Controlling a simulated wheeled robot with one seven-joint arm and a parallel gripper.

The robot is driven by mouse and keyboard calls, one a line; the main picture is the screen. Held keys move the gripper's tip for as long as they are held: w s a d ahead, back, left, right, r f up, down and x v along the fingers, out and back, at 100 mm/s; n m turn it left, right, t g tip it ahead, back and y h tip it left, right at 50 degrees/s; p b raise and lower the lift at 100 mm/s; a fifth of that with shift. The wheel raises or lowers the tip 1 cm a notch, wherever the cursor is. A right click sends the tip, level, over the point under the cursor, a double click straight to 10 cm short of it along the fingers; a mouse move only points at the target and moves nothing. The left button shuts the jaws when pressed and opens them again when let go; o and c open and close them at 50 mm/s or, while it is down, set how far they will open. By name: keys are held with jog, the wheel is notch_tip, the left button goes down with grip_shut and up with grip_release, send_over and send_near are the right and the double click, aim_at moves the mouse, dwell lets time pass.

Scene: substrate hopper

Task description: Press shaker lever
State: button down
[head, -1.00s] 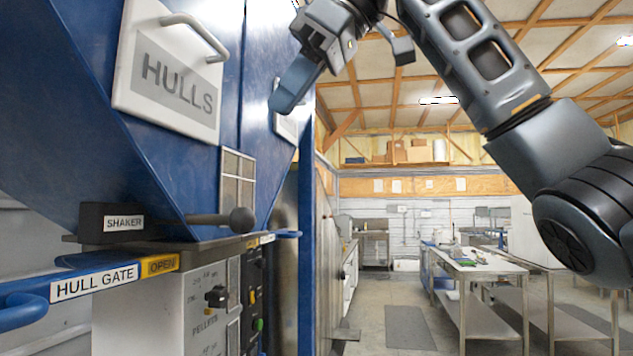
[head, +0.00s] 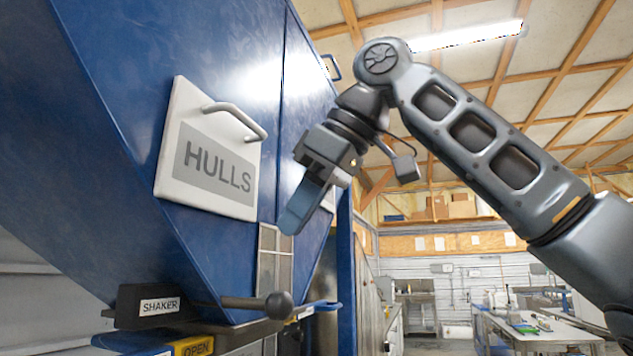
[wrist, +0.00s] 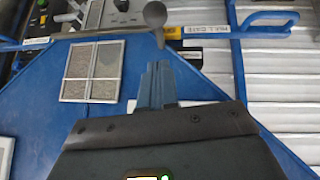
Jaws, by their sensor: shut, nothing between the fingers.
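The shaker lever is a dark rod with a round black knob (head: 278,305), reaching right from a black box labelled SHAKER (head: 155,306) at the lower left of the head view. In the wrist view its knob (wrist: 155,14) shows at the top, just beyond my fingertips. My gripper (head: 290,226) is shut and empty, fingers pointing down. In the head view it is above the knob, with a clear gap between them. In the wrist view the shut fingers (wrist: 157,85) point toward the knob.
The blue hopper wall (head: 110,110) carries a white HULLS panel (head: 206,150) with a handle, left of my gripper. A grey gridded window (head: 274,255) is behind the lever. A workbench (head: 540,330) stands at the right.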

aim_at(290, 305)
jog(key=x, duration=0.3)
jog(key=shift+w+a+f+p, duration=0.1)
jog(key=shift+f+p, duration=0.05)
jog(key=shift+p, duration=0.15)
jog(key=shift+w+d+f, duration=0.1)
jog(key=shift+d+f, duration=0.1)
jog(key=shift+f, duration=0.4)
jog(key=shift+d+f, duration=0.2)
jog(key=shift+f, duration=0.35)
jog(key=shift+f+p, duration=0.3)
jog(key=shift+f, duration=0.4)
jog(key=f+y+b, duration=0.1)
jog(key=b, duration=0.1)
jog(key=f+y+b, duration=0.1)
jog(key=f+b, duration=0.1)
jog(key=f+t+y+b, duration=0.1)
jog(key=b, duration=0.1)
jog(key=shift+d+f, duration=0.15)
jog(key=shift+d, duration=0.15)
jog(key=shift+d+f, duration=0.1)
jog(key=shift+f, duration=0.8)
